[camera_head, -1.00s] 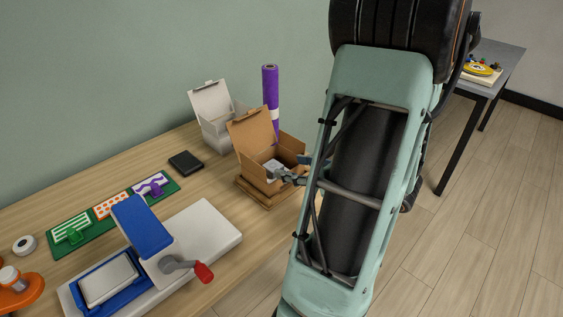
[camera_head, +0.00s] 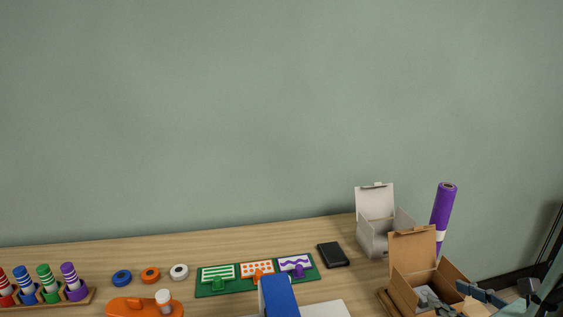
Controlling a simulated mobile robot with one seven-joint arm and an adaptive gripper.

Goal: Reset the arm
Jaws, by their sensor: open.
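My gripper (camera_head: 486,295) shows at the lower right, by the open brown cardboard box (camera_head: 457,271). Its fingers are apart, over the right part of the box. A grey item (camera_head: 428,297) lies in the box; I cannot tell what it is. Only the end of my arm shows at the right edge; the rest is out of the picture.
An open white box (camera_head: 373,236) and a purple roll (camera_head: 443,207) stand behind the brown box. A black block (camera_head: 333,255), a green board (camera_head: 225,290) and a blue press part (camera_head: 279,297) are to the left. Free wood shows at the back left.

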